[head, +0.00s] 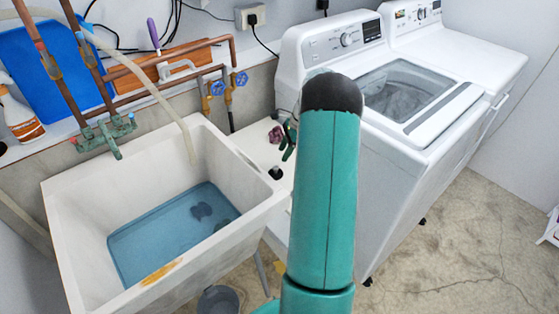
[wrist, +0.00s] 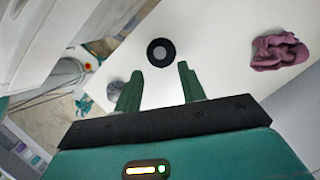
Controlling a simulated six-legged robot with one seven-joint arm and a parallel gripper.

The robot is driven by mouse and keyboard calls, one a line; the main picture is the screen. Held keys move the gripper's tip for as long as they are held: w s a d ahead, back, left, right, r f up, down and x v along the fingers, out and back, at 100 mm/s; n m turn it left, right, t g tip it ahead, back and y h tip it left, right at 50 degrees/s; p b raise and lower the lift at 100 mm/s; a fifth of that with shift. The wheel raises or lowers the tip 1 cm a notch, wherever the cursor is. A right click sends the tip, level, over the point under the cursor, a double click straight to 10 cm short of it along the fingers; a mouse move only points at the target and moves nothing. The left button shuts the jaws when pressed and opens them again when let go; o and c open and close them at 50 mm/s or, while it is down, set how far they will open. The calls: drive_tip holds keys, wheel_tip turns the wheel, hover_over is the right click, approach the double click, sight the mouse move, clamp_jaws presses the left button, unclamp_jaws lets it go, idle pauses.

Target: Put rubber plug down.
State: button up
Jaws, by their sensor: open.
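The rubber plug (wrist: 161,52) is a black round piece with a grey centre. It rests on a white surface (wrist: 215,35) and also shows in the head view as a small dark piece (head: 276,173) beside the sink. My gripper (wrist: 159,80) is open, with its two green fingers apart and nothing held between them. The plug lies just beyond the fingertips in the wrist view, apart from both. In the head view my arm hides most of the gripper; only a bit of green finger (head: 289,140) shows to its left.
A crumpled purple cloth (wrist: 279,51) lies on the white surface to the right of the plug. The white sink (head: 80,215) holds blue water with dark items under it. A washing machine (head: 330,45) stands to the right. A grey bucket (head: 219,300) is on the floor.

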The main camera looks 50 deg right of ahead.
drive_tip(key=v, duration=0.5)
drive_tip(key=shift+w, duration=0.1)
drive_tip(key=a+r+n+h, duration=0.1)
drive_tip(key=a+r+n, duration=0.5)
drive_tip(key=a+r, duration=0.5)
drive_tip(key=a+r+n+h, duration=0.2)
drive_tip(key=a+r+n, duration=0.4)
drive_tip(key=a, duration=0.8)
drive_tip(key=s+a+r+n+t, duration=0.2)
drive_tip(key=s+a+n, duration=1.1)
drive_tip(key=s+a, duration=0.4)
drive_tip(key=a, duration=0.2)
drive_tip(key=shift+a+r+t+h, duration=0.3)
drive_tip(key=shift+a+r+t, duration=0.05)
drive_tip(key=shift+a+t, duration=0.05)
